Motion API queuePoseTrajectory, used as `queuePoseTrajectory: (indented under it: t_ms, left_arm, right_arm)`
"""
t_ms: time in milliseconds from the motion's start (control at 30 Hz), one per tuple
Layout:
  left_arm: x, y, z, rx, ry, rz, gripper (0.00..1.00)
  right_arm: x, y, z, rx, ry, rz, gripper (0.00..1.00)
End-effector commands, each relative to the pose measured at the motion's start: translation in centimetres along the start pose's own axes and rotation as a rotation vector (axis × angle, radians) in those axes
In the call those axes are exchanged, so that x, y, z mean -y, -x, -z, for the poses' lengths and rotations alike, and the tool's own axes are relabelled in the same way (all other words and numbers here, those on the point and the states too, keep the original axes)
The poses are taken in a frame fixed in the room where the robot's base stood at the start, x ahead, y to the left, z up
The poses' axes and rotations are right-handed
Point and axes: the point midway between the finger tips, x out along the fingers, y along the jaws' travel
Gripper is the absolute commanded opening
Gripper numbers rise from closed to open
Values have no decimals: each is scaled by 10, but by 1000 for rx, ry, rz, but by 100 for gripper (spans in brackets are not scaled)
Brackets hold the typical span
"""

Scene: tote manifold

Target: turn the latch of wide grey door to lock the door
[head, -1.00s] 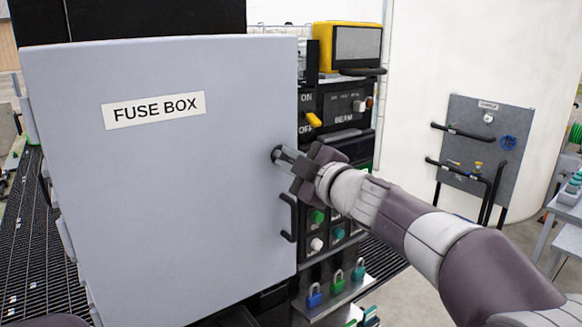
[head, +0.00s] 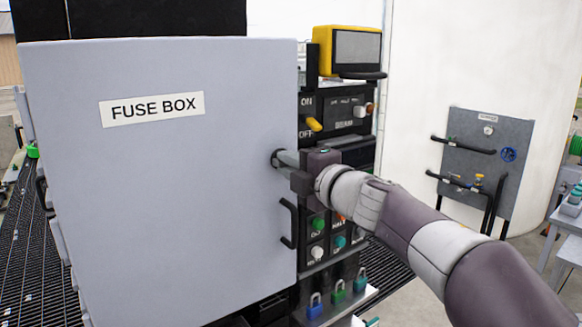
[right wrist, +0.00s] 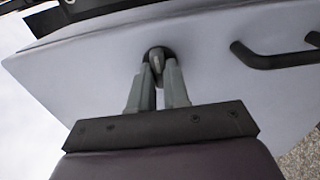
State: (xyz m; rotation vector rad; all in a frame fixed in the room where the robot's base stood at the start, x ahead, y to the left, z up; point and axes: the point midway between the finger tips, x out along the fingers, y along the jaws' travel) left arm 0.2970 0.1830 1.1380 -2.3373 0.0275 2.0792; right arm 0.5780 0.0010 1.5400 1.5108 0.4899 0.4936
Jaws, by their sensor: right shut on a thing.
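The wide grey door (head: 170,200) labelled FUSE BOX fills the left of the head view and stands shut-looking, though its seam is hard to judge. Its latch (head: 277,158) is a small dark knob near the right edge, above the black handle (head: 288,223). My right gripper (head: 283,158) is shut on the latch. In the right wrist view, both fingertips close on the dark latch (right wrist: 159,56) against the grey door (right wrist: 200,50), with the black handle (right wrist: 275,57) to the right. The fingers partly hide the latch. My left gripper is not in view.
A black panel with a yellow switch (head: 314,124) and buttons stands just right of the door. Blue and green padlocks (head: 338,291) hang below it. A yellow-framed screen (head: 349,51) sits above. A grey board (head: 487,160) with black bars stands farther right.

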Motion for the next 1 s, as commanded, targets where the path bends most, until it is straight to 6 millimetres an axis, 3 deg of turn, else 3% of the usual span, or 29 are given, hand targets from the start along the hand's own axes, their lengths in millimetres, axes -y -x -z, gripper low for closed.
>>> queuePoseTrajectory:
  t_ms: [433,467,533,833,1000]
  left_arm:
    - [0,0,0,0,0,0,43]
    - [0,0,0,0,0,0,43]
    - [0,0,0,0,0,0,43]
    - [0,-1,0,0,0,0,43]
    - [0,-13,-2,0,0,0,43]
  right_arm:
    - [1,0,1,-2,13,2,0]
    - [1,0,1,-2,13,2,19]
    - [1,0,1,-2,12,2,42]
    - [1,1,0,0,11,2,42]
    - [4,30,0,1,13,0,42]
